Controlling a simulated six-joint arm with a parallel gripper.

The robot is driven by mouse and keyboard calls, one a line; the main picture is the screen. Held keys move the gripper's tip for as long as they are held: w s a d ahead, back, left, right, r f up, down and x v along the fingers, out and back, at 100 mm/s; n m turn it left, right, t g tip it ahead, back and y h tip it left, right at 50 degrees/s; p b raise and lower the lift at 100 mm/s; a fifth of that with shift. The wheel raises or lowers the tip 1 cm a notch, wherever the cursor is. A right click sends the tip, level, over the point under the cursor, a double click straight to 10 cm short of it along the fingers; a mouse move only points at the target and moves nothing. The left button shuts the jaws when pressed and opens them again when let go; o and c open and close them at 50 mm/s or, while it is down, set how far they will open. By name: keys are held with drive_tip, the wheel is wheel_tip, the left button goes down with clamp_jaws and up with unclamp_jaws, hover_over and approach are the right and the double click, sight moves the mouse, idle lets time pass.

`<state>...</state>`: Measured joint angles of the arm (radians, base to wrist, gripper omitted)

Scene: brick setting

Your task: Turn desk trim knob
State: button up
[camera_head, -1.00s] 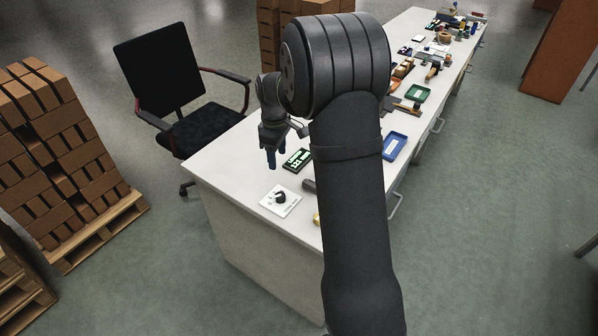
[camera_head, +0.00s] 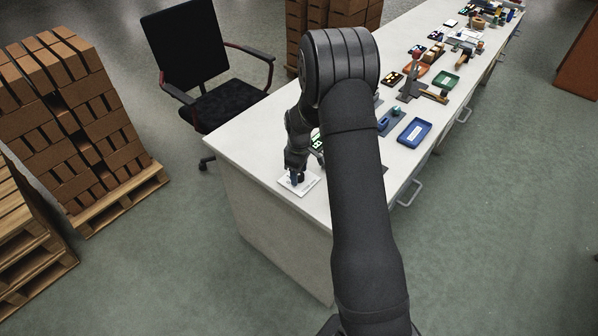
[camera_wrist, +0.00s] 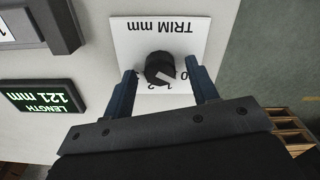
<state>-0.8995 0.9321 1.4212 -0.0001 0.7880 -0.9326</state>
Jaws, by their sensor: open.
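The trim knob (camera_wrist: 160,68) is a black round knob with a white pointer line, on a white plate (camera_wrist: 195,32) marked "TRIM mm" with a number scale. In the wrist view the blue fingers of my gripper (camera_wrist: 162,88) stand open, one on each side of the knob, with gaps visible on both sides. The pointer aims to the lower right of that view, near the 0 and 1. In the head view my gripper (camera_head: 295,178) is over the plate (camera_head: 311,184) near the desk's end and hides most of the knob.
A green-lit display (camera_wrist: 45,97) reading "LENGTH 121 mm" is beside the plate on the white desk (camera_head: 262,140). A blue tray (camera_head: 414,133), a green tray (camera_head: 446,81) and tools lie farther along. A black chair (camera_head: 200,70) and brick pallets stand left.

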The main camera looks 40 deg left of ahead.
drive_tip(key=c, duration=1)
drive_tip(key=shift+o, duration=0.2)
drive_tip(key=shift+m, duration=0.3)
drive_tip(key=m, duration=0.3)
drive_tip(key=shift+m, duration=2)
drive_tip(key=o, duration=1)
drive_tip(key=shift+c, duration=0.2)
